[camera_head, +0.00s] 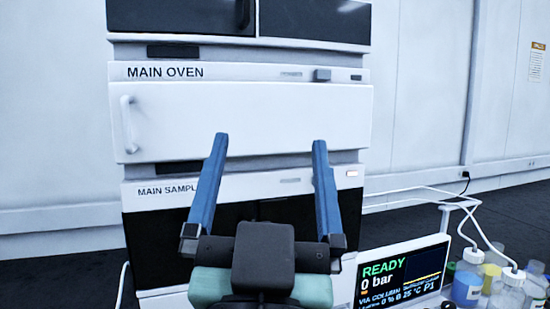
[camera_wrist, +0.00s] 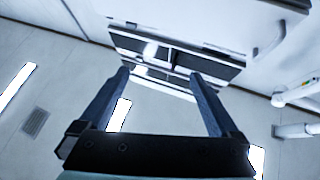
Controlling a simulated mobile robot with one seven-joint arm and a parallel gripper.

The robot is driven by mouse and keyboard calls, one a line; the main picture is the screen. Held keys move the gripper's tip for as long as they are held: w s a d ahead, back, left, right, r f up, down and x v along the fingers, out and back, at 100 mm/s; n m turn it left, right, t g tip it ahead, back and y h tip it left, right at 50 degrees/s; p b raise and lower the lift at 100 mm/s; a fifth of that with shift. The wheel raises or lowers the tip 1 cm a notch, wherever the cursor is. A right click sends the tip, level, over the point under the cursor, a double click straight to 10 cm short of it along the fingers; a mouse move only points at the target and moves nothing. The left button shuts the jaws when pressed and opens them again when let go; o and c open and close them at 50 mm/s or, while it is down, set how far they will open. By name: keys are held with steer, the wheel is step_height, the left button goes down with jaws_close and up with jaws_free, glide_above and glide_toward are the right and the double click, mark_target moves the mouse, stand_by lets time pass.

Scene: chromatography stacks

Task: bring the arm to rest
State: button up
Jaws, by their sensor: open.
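My gripper (camera_head: 270,140) is in the lower middle of the head view, its two blue fingers pointing up and spread wide apart. Nothing is between them. It stands in front of a white instrument stack (camera_head: 345,185), and its fingertips overlap the lower edge of the MAIN OVEN door (camera_head: 250,115). I cannot tell how far they are from it. In the wrist view my gripper (camera_wrist: 158,72) also shows open and empty, with part of a white and dark unit beyond its fingertips.
The closed oven door has a vertical handle (camera_head: 128,124) at left. The module labelled MAIN SAMPL (camera_head: 160,190) sits below, partly hidden by my gripper. A screen (camera_head: 400,278) reads READY, 0 bar. Several capped bottles (camera_head: 467,282) with tubing stand at lower right.

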steer(key=s+r+n+t, duration=0.1)
steer(key=s+r+t, duration=0.1)
steer(key=s+r, duration=0.3)
steer(key=shift+s+d+r+n+y, duration=0.2)
steer(key=shift+d+r+n+y, duration=0.15)
steer(key=shift+r, duration=0.55)
steer(key=shift+a, duration=0.1)
